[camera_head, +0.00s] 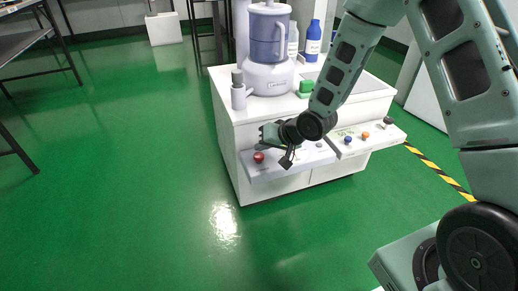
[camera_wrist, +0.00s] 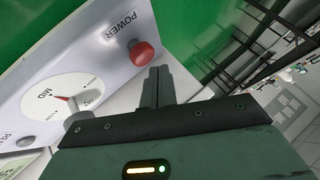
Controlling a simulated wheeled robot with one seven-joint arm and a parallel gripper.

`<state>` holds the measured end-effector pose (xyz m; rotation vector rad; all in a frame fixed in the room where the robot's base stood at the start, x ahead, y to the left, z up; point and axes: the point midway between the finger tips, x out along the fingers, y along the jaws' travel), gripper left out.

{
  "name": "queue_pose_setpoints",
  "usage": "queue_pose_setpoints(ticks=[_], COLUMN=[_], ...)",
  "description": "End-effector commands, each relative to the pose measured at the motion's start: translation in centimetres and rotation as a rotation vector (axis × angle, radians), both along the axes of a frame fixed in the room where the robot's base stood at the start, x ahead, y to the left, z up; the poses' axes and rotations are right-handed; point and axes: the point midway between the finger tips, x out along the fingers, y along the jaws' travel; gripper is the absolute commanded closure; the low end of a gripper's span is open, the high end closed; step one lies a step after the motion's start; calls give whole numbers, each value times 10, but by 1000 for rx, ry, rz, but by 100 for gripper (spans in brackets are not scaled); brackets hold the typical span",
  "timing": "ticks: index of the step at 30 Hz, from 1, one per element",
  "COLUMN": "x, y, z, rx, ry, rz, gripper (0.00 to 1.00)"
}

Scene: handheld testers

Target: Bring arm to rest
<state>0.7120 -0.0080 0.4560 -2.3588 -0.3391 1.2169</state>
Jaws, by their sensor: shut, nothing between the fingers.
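My gripper (camera_head: 285,158) is at the end of my arm, in front of the white cabinet's control panel in the head view. In the wrist view its two fingers (camera_wrist: 157,85) are together with nothing between them. The fingers point toward the panel's edge, beside the red POWER button (camera_wrist: 142,54). The red button also shows in the head view (camera_head: 258,157), just left of the gripper. I cannot tell whether the fingers touch the panel.
The panel has a dial (camera_wrist: 62,99). Tables (camera_head: 22,42) stand at left. Green floor (camera_head: 120,190) is clear at left.

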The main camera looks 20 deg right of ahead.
Motion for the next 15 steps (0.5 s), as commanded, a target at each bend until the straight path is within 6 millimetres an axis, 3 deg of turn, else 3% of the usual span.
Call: queue_pose_setpoints(ticks=[1,6,15], x=[0,1,2], y=[0,0,1], z=[11,25,25], rx=[1,1,2], ry=[-1,-4,-6], rz=[0,0,1], gripper=[100,100,100])
